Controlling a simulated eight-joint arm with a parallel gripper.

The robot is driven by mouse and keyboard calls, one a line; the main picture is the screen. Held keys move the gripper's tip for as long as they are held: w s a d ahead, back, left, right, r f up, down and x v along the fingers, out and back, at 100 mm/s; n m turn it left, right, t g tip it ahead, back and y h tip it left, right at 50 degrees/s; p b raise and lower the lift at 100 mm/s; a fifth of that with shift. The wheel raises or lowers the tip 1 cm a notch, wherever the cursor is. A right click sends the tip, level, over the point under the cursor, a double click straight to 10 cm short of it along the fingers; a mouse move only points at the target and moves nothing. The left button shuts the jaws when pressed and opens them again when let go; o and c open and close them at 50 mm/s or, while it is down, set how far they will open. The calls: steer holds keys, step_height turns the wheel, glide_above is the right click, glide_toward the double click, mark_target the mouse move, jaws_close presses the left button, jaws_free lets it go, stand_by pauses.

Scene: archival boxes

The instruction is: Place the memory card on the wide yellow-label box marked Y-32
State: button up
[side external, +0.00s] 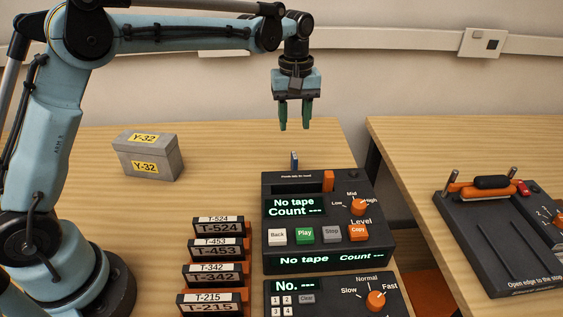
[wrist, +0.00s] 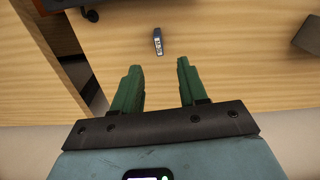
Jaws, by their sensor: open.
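The small dark blue memory card (side external: 294,160) stands upright on the table just behind the black player. In the wrist view the card (wrist: 158,41) lies beyond the gap between my fingertips, apart from them. The grey box with yellow Y-32 labels (side external: 147,156) stands on the table at the left in the side view. A grey corner at the right of the wrist view (wrist: 308,36) looks like this box. My gripper (side external: 295,125) hangs above the card, with its green fingers (wrist: 159,68) apart and nothing between them.
A black player (side external: 275,187) with "No tape" displays stands in front of the card. Several black T-labelled cassettes (side external: 217,250) are lined up left of it. A second table (side external: 420,140) with a black device (side external: 495,235) is at the right, across a gap. Table between box and card is clear.

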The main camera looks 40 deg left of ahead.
mark_target(294, 155)
step_height(294, 155, down, 7)
steer(key=shift+w+f, duration=0.15)
steer(key=shift+f, duration=1.2)
steer(key=shift+w+f, duration=0.1)
steer(key=shift+f, duration=1.2)
steer(key=shift+c, duration=0.4)
jaws_close()
